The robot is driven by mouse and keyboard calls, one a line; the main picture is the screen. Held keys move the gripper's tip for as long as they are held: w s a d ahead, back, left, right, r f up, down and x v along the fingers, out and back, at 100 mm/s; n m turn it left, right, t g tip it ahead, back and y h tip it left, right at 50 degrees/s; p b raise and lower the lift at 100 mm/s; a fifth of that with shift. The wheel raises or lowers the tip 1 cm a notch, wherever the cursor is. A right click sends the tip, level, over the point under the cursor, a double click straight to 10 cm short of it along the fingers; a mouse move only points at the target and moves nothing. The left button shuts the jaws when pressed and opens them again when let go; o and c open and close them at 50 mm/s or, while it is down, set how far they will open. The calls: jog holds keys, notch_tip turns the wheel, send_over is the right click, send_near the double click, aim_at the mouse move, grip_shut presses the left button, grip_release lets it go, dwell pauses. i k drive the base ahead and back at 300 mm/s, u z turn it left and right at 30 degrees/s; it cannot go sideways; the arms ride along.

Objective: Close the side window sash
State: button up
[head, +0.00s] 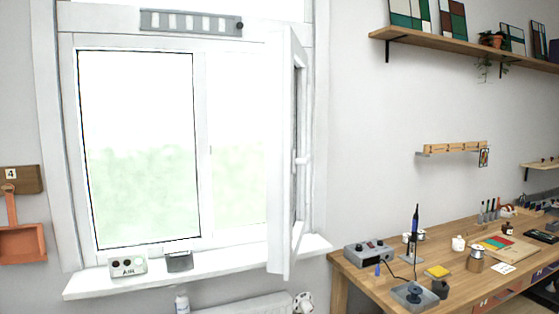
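The window sash (281,160) is hinged on the right side of the window and stands swung open into the room, seen nearly edge-on. Its handle (302,161) sits about halfway up on its right-hand face. The window frame (205,150) has a glazed pane (140,150) on the left. The opening on the right, beside the sash, shows pale green outdoors. My gripper is not in view, so I cannot see whether it is open or shut.
An AIR box (128,267) and a small grey item (179,262) stand on the sill (215,262), left of the sash. A radiator (245,306) is below. A cluttered workbench (455,264) stands at right. A shelf (460,42) hangs above.

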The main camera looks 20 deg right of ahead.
aim_at(288, 70)
jog(key=z, duration=1.15)
jog(key=i, duration=0.6)
jog(key=u, duration=0.65)
jog(key=k, duration=0.7)
jog(key=z, duration=0.9)
jog(key=i, duration=0.95)
jog(key=u, duration=0.85)
